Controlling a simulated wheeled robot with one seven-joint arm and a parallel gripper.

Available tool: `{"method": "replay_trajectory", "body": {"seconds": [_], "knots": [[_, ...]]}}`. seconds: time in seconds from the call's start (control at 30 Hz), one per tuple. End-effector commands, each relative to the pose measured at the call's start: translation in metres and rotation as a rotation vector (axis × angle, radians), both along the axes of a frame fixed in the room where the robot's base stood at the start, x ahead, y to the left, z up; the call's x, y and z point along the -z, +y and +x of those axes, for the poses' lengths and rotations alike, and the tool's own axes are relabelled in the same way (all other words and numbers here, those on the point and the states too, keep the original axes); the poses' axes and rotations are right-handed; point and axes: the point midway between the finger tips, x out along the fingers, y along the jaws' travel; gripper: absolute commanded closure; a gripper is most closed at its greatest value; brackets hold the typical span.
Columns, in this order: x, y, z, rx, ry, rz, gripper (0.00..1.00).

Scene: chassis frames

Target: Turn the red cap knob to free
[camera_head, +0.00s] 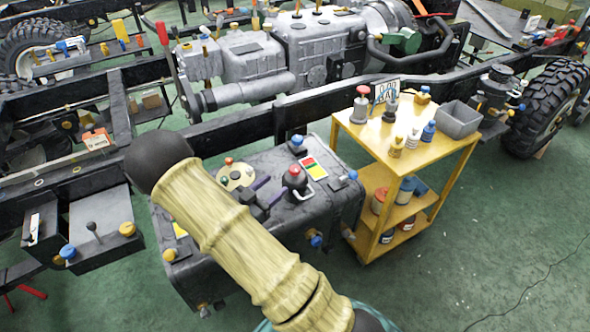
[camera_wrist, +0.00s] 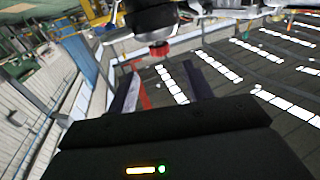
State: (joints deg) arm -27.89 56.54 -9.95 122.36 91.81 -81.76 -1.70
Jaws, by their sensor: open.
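The red cap knob (camera_head: 294,170) has a black body with a red top. It stands on the dark box (camera_head: 335,205) in front of the chassis rail. In the wrist view a red cap (camera_wrist: 160,49) under a black body shows at the top, beyond and between my fingertips. My gripper (camera_head: 273,187) is open, with purple fingers, just left of the knob in the head view. It also shows in the wrist view (camera_wrist: 163,78). A gap seems to remain between the fingers and the knob. My arm hides part of the box.
A round beige dial plate (camera_head: 236,177) with small knobs lies left of the gripper. A blue-capped fitting (camera_head: 297,144) and a red-yellow-green label (camera_head: 314,168) are behind the knob. A yellow trolley (camera_head: 410,158) with bottles and a grey bin stands right.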

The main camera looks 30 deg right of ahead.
Motion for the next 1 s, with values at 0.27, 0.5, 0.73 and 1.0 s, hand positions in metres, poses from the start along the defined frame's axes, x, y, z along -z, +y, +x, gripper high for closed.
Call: {"method": "replay_trajectory", "body": {"seconds": [0.27,0.5,0.73,1.0], "knots": [[0.000,-0.048,0.017,0.004,-0.001,-0.002,0.49],[0.000,-0.082,0.031,0.002,-0.001,-0.001,0.49],[0.000,-0.093,0.035,-0.001,0.001,-0.001,0.49],[0.000,-0.092,0.035,-0.001,0.000,-0.001,0.65]]}}
